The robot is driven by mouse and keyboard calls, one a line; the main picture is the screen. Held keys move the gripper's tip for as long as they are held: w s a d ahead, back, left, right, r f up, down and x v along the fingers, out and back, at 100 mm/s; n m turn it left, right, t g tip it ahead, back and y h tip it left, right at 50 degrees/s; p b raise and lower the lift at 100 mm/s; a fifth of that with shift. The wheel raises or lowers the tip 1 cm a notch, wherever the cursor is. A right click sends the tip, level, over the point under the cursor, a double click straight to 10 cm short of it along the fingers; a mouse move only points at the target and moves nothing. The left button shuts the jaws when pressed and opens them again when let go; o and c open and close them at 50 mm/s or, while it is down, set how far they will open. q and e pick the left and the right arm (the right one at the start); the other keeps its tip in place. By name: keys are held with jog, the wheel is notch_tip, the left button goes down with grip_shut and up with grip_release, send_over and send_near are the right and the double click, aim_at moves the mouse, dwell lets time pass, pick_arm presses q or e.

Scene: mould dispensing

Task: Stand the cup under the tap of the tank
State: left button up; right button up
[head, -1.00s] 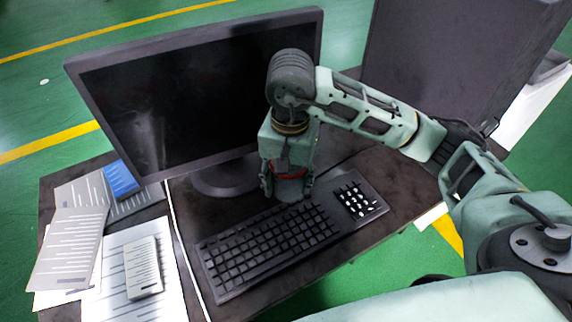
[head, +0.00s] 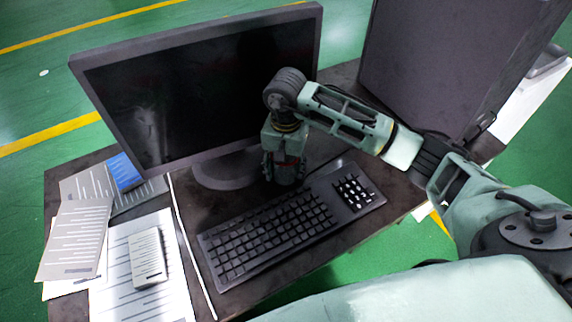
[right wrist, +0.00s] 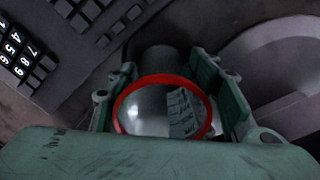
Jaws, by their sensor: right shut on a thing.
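The cup shows in the right wrist view as a round vessel with a red rim (right wrist: 163,78) and a shiny grey inside, seen from above. My right gripper (right wrist: 165,105) is shut on it, with a finger on either side. In the head view the right gripper (head: 285,170) points down between the monitor and the keyboard, and only a little of the cup (head: 289,174) shows between the fingers. I cannot tell whether the cup touches the table. No tank or tap is seen in either view. My left gripper is not in view.
A monitor (head: 190,95) on a round-edged foot (head: 222,174) stands just left of the gripper. A keyboard (head: 270,235) lies in front. Papers (head: 75,235) cover the table's left side. A large dark box (head: 440,65) stands at the right. Bare table (head: 400,190) lies right of the keyboard.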

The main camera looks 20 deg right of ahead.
jog(key=shift+f, duration=0.15)
jog(key=o, duration=1)
jog(key=shift+c, duration=0.2)
